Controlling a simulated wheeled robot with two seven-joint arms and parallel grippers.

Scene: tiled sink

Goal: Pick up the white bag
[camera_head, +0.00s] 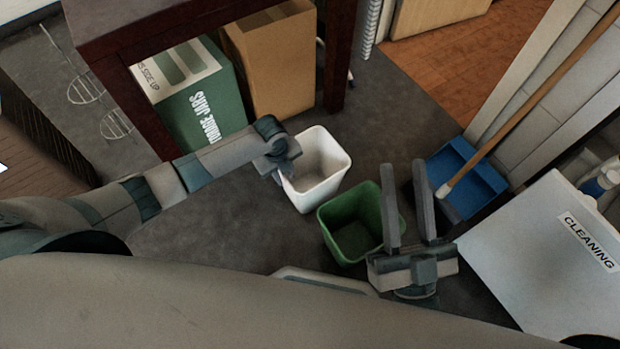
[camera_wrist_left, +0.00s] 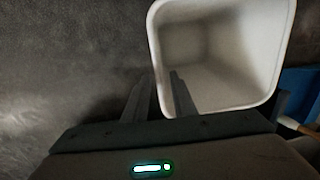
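No white bag as such shows. A white open-topped bin (camera_head: 325,180) is the only white container on the floor near my left arm, and it looks upright. My left gripper (camera_head: 284,172) is at its left rim. In the left wrist view the bin (camera_wrist_left: 235,100) fills the upper right. The left fingers (camera_wrist_left: 158,85) point at its near left wall, one outside and one overlapping the opening; whether they press on the wall is unclear. The bin's underside is hidden. My right gripper (camera_head: 406,205) is open and empty, beside a green bin.
The green bin (camera_head: 340,236) stands just right of and nearer than the white one. A white CLEANING box (camera_head: 540,260) stands at lower right. Cardboard boxes (camera_head: 275,60) sit under a dark table (camera_head: 130,50).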

